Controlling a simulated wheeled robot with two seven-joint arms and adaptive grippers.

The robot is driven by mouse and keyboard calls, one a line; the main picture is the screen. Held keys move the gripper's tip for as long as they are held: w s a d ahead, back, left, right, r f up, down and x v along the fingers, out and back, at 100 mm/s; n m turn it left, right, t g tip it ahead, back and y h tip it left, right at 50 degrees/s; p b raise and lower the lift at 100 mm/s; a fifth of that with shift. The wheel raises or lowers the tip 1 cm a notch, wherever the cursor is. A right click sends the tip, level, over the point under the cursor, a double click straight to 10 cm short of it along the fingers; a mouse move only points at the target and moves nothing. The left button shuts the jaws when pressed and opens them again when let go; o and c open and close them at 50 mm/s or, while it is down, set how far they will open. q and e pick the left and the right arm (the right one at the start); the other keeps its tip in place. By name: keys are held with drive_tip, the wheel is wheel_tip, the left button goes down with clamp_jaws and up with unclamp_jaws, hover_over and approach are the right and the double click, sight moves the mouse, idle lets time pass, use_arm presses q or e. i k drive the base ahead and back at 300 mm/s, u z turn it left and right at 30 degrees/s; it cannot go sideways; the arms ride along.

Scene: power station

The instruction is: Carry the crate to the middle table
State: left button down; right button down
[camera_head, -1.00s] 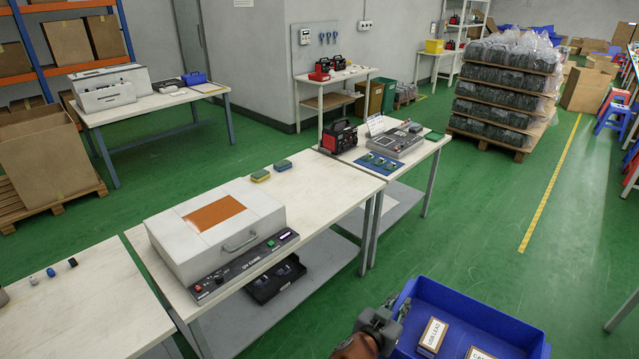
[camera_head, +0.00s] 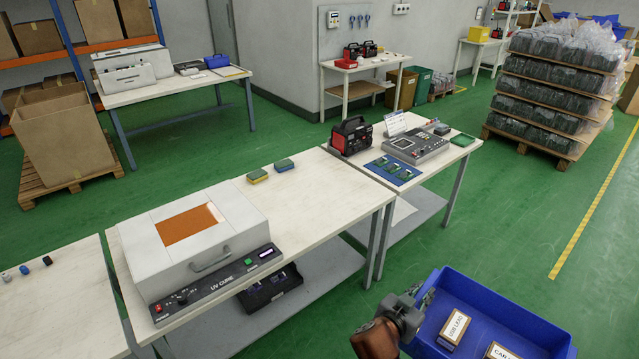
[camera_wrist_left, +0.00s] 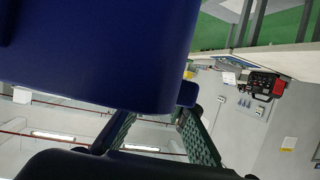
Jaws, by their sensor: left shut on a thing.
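The blue crate (camera_head: 520,308) is in the lower right of the head view, held above the green floor. Two small boxes lie in it, one labelled USB LEAD (camera_head: 454,328) and one partly cut off (camera_head: 501,351). My left gripper (camera_head: 422,299) is shut on the crate's left wall. In the left wrist view the crate's dark blue side (camera_wrist_left: 100,50) fills the upper left, close to the green-padded fingers. The table with the UV CURE box (camera_head: 310,215) stands left of the crate, between two other tables. My right gripper is not in view.
The right table holds a red power unit (camera_head: 350,136) and a grey device (camera_head: 418,145). Green floor is free on the right.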

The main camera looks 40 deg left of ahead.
sight(318, 197)
drive_tip(key=i, duration=2.75)
drive_tip(key=u, duration=2.7)
drive_tip(key=i, duration=0.5)
